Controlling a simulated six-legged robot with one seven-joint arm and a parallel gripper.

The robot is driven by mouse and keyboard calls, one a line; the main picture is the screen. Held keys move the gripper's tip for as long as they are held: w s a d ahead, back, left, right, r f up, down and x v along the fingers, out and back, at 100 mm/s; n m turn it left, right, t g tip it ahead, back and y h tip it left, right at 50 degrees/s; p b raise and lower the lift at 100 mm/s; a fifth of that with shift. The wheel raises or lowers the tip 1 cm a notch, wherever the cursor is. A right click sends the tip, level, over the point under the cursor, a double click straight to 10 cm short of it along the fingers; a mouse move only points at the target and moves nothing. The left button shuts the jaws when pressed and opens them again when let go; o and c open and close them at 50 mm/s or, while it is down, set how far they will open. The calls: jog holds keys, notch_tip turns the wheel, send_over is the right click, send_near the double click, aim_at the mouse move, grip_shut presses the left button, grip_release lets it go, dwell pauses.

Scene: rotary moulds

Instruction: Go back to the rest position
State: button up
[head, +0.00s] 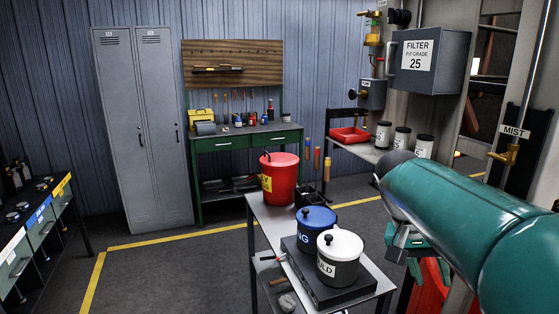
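My teal arm reaches in from the right edge of the head view, above and to the right of the small metal table (278,213). A red lidded bucket (279,180) stands at the table's far end. My arm is apart from these pots in the picture and hides part of the right side.
Grey lockers (138,130) and a green workbench (235,140) stand at the back wall. A filter box (430,62) hangs above. Open floor (165,275) lies left of the table.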

jog(key=s+a+f+n+t+y, duration=0.4)
jog(key=s+a+f+n+t, duration=0.2)
jog(key=s+a, duration=0.5)
jog(key=shift+a+f+t+y, duration=0.4)
jog(key=shift+a+f, duration=0.05)
jog(key=shift+f, duration=0.35)
jog(key=shift+s, duration=0.15)
